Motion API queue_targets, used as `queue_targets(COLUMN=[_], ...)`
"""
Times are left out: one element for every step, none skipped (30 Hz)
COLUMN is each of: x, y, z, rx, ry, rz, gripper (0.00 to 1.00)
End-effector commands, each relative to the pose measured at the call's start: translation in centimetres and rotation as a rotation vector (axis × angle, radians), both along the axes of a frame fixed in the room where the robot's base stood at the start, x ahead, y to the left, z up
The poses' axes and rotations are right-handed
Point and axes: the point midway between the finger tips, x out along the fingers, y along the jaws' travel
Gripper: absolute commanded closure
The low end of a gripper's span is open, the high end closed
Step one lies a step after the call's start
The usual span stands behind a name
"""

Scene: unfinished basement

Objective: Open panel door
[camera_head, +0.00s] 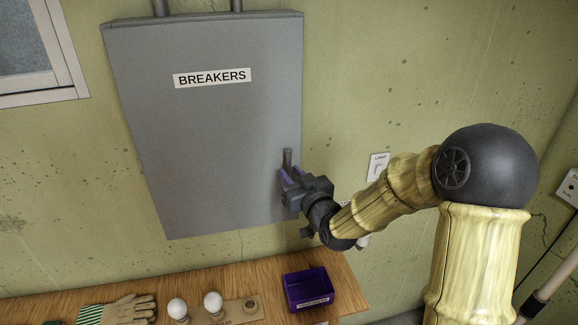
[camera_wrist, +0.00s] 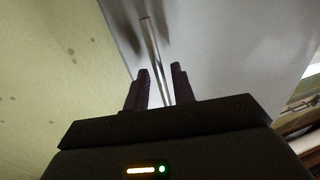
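A grey panel door (camera_head: 205,140) labelled BREAKERS is on the wall in the head view, and it looks closed. Its upright bar handle (camera_head: 288,158) is near the lower right edge. My gripper (camera_head: 289,177) is at the lower part of this handle. In the wrist view, the handle (camera_wrist: 152,48) runs between the two fingers of my gripper (camera_wrist: 161,80). The fingers are apart, with a visible gap between the left finger and the handle. The handle lies close to the right finger; I cannot tell whether they touch.
A wooden table (camera_head: 240,275) stands below the panel. It holds a purple bin (camera_head: 310,290), light bulbs (camera_head: 213,302) and a glove (camera_head: 130,309). A light switch (camera_head: 378,167) is on the wall to the right. The wall left of the panel is bare up to the window (camera_head: 35,50).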

Motion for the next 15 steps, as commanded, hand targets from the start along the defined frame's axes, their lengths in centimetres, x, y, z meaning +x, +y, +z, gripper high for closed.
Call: queue_targets(x=[0.6, 0.9, 1.2, 1.4, 1.6, 1.8, 1.9, 1.9, 2.0, 2.0, 2.0, 2.0, 2.0, 2.0, 2.0], y=[0.3, 0.4, 0.6, 0.7, 0.8, 0.9, 0.9, 1.0, 1.0, 1.0, 1.0, 1.0, 1.0, 1.0, 1.0], z=[0.3, 0.3, 0.2, 0.2, 0.2, 0.1, 0.1, 0.0, 0.0, 0.0, 0.0, 0.0, 0.0, 0.0, 0.0], rx=[0.002, 0.002, 0.003, 0.002, 0.002, 0.001, 0.0, 0.0, 0.0, 0.0, 0.0, 0.0, 0.0, 0.0, 0.0], ry=[0.001, 0.001, 0.001, 0.001, 0.001, 0.0, 0.0, 0.0, 0.0, 0.0, 0.0, 0.0, 0.0, 0.0, 0.0], rz=[0.001, 0.0, -0.001, -0.001, -0.001, -0.001, -0.001, -0.001, -0.001, -0.001, -0.001, -0.001, -0.001, -0.001, -0.001], gripper=[0.75, 0.75, 0.75, 0.75, 0.75, 0.75, 0.75, 0.75, 0.75, 0.75, 0.75, 0.75, 0.75, 0.75, 0.75])
